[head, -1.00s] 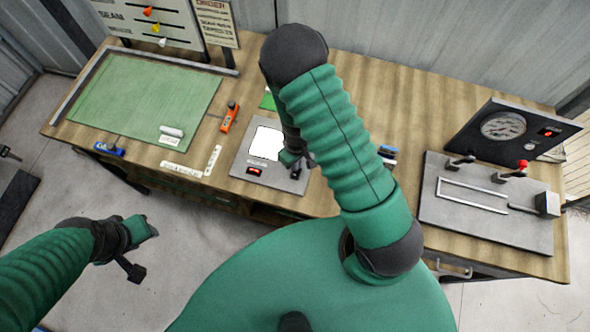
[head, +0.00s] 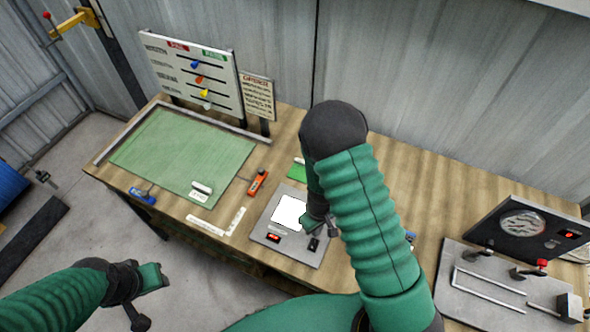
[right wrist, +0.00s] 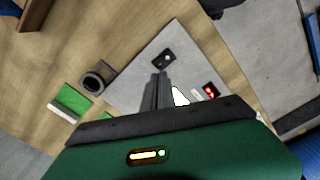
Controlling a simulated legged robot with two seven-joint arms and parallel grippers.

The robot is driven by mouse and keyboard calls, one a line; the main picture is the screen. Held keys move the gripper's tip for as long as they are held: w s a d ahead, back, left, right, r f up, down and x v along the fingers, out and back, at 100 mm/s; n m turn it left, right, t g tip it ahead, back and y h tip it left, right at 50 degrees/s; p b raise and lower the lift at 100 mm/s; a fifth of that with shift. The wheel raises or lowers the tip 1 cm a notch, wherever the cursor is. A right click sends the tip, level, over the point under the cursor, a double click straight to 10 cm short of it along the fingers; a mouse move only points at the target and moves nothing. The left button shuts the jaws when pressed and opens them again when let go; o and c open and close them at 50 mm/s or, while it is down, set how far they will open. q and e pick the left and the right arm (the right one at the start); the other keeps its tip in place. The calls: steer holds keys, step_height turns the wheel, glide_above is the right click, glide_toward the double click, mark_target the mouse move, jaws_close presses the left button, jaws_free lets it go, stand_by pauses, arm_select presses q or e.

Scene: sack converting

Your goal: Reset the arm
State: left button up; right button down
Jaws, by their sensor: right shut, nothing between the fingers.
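My right arm crosses the middle of the head view. Its gripper (head: 328,229) is over the right part of a grey plate with a lit white screen (head: 289,213) on the bench. In the right wrist view the fingers (right wrist: 160,78) are together and empty, pointing at the plate (right wrist: 185,62); whether they touch it I cannot tell. They partly hide the white screen. My left gripper (head: 143,301) is at the lower left, out over the floor in front of the bench. Its fingers are too unclear to tell open from shut.
The wooden bench (head: 400,168) holds a green mat (head: 180,150), an orange tool (head: 257,183), a blue tool (head: 142,196) and white labels. A gauge panel (head: 520,228) and a grey lever plate (head: 480,283) stand at right. A slider board (head: 195,75) stands behind the mat.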

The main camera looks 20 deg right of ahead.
steer(key=s+a+r+m+t+b, duration=0.2)
steer(key=s+a+r+b, duration=0.2)
steer(key=b, duration=0.9)
step_height(320, 180, up, 4)
steer(key=shift+s+a+f+t, duration=0.15)
steer(key=shift+t, duration=0.15)
steer(key=shift+s, duration=0.1)
steer(key=shift+a, duration=0.1)
